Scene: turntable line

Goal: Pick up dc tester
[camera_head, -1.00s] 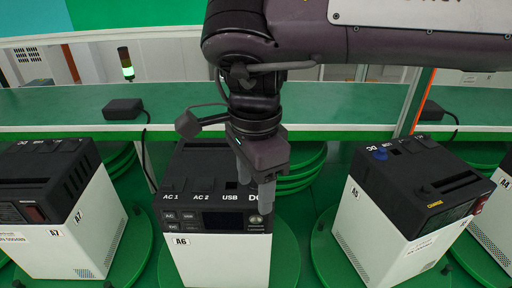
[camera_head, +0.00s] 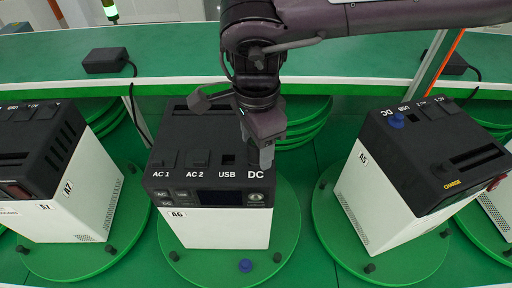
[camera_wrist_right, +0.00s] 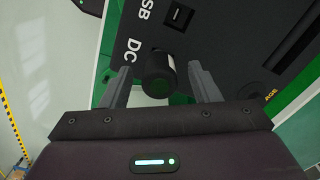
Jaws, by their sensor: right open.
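A short black cylinder (camera_wrist_right: 158,72), which looks like the dc tester, stands at the DC label of the box marked A6 (camera_head: 228,228). In the right wrist view it sits between the two fingers of my right gripper (camera_wrist_right: 157,78), with a gap on each side. The gripper is open. In the head view my right gripper (camera_head: 262,160) points down over the front right corner of the A6 box's black top, beside the DC label. The gripper hides the cylinder there. My left gripper is not in view.
Box A7 (camera_head: 98,190) stands left and box A5 (camera_head: 372,205) right, with a blue cap (camera_head: 397,120) near its DC label. A green turntable (camera_head: 285,225) carries A6 and has a blue peg (camera_head: 245,265) at its front. A green shelf (camera_head: 170,60) runs behind.

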